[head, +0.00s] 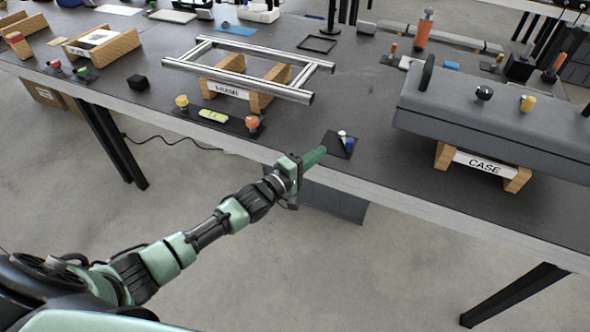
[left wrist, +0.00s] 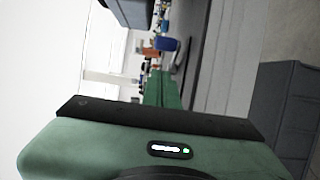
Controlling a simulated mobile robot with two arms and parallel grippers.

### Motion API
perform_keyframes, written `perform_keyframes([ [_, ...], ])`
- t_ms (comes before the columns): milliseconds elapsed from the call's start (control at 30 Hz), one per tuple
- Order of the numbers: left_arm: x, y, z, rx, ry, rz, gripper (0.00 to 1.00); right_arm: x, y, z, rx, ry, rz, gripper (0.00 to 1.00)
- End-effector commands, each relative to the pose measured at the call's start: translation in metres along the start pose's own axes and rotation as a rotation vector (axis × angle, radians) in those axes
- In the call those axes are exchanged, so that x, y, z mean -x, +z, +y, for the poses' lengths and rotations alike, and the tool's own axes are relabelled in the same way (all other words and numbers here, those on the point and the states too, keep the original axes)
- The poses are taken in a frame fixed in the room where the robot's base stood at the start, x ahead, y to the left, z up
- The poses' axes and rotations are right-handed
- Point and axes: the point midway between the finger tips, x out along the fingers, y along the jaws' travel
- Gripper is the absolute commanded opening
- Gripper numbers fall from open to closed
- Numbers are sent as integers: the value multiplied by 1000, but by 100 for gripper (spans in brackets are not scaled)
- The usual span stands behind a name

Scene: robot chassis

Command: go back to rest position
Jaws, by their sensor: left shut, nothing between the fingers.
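My left gripper (head: 314,157) is at the near edge of the dark table (head: 370,120) in the head view, with its green fingers shut and nothing between them. Its arm reaches up from the lower left. Just past the fingertips is a small black mat (head: 338,144) with a blue and white part (head: 346,141) on it. I cannot tell whether the fingers touch the mat. My right gripper is not in view.
A metal frame (head: 250,73) sits on wooden supports left of the gripper. A grey case (head: 490,118) rests on a "CASE" stand at the right. Small parts on mats, including a yellow knob (head: 182,101), lie along the near edge. Open floor (head: 330,270) lies in front.

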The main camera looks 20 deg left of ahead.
Motion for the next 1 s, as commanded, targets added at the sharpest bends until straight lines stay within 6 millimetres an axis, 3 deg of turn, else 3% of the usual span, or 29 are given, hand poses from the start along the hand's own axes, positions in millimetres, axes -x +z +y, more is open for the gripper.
perform_keyframes([
  [400,67,14,0,1,0,-2,0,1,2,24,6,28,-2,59],
  [767,81,15,-2,-5,-3,2,0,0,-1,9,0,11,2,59],
  [867,84,11,-24,-52,-47,20,0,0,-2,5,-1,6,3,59],
  [967,96,1,-72,-164,-149,54,0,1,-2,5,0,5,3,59],
  [1000,104,-2,-98,-224,-207,65,0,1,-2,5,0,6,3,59],
])
